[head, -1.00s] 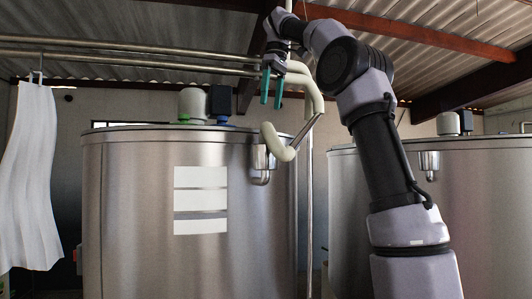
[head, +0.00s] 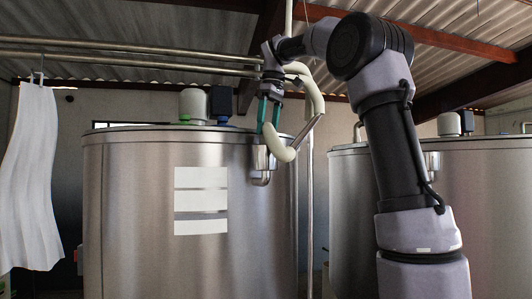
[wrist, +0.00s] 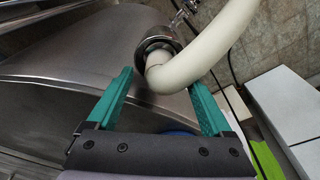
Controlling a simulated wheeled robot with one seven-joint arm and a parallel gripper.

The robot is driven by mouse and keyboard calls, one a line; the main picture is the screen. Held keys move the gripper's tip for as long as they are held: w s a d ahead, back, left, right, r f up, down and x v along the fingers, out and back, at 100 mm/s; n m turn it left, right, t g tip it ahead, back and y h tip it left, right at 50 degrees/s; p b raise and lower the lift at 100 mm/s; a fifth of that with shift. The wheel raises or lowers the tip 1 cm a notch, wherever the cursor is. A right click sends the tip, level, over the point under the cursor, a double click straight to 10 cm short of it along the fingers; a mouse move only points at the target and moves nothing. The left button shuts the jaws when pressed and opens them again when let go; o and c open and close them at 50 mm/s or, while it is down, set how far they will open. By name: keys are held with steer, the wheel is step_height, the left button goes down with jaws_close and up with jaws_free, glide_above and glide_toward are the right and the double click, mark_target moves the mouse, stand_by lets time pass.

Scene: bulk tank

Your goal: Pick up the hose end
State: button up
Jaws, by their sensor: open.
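The hose (head: 314,95) is cream and thick. It hangs from the overhead pipes and bends up in a hook at the tank's right side. Its end (wrist: 158,58) sits in a round metal holder (wrist: 171,37), which shows in the head view as a steel cup (head: 262,160) on the tank wall. My gripper (head: 268,127) is open and points down just above the hose's bend, beside the end. In the wrist view its green fingers (wrist: 162,80) lie either side of the hose end's line, with nothing held. The picture does not show contact clearly.
The large steel tank (head: 130,200) stands directly below and left of my gripper. Pipes (head: 130,58) run overhead. A second tank (head: 490,210) is at right, and a white curtain (head: 30,180) hangs at left.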

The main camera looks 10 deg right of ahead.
steer(key=shift+w+a+f, duration=0.1)
steer(key=shift+f, duration=0.85)
steer(key=shift+c, duration=0.3)
jaws_close()
stand_by(0.4)
